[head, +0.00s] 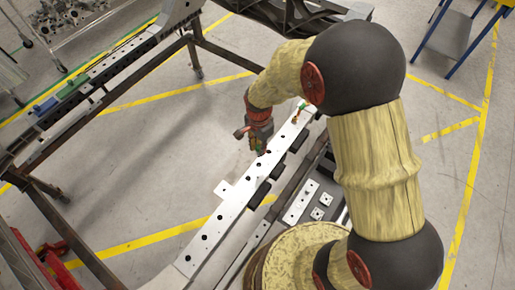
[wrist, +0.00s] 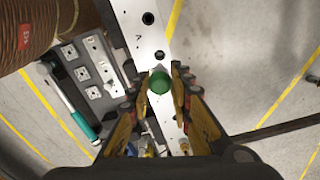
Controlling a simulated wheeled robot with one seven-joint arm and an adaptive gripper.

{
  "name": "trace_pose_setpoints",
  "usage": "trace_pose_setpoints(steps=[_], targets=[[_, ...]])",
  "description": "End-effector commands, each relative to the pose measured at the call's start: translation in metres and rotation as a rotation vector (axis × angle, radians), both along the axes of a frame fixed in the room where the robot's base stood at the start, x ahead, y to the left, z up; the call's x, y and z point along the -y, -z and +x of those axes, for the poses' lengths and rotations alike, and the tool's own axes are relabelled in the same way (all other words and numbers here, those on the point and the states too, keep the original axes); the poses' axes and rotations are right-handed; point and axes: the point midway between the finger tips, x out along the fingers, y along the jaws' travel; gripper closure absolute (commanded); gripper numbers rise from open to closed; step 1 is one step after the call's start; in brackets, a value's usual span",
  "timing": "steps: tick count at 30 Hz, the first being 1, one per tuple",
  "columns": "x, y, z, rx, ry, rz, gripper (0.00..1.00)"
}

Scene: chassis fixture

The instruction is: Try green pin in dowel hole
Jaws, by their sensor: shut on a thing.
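The green pin (wrist: 160,81) is between the fingertips of my gripper (wrist: 158,88) in the wrist view. Its round green top faces the camera, and its lower end is hidden. The gripper is shut on the pin. In the head view my gripper (head: 259,146) is over the long pale rail (head: 225,212), which has a row of dark holes. In the wrist view the rail (wrist: 134,12) runs beneath the pin. A large hole (wrist: 148,18) and a smaller hole (wrist: 160,55) show ahead of the pin. I cannot tell whether the pin touches the rail or is in a hole.
A small green and orange item (head: 301,108) is at the rail's far end. Plates with holes (head: 300,202) lie right of the rail. A teal-handled tool (wrist: 84,126) lies at left in the wrist view. A dark-framed bench (head: 112,88) stands at left; open floor lies between.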

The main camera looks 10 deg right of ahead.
Motion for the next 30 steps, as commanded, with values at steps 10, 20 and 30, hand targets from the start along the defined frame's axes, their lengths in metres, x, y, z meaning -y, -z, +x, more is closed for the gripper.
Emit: trace_pose_setpoints(steps=[10, 20, 30], targets=[[0.0, 0.024, 0.0, -0.001, 0.0, -0.001, 1.0], [0.0, 0.052, 0.0, 0.0, 0.0, 0.0, 1.0], [0.0, 0.057, 0.0, 0.0, 0.0, 0.0, 1.0]])
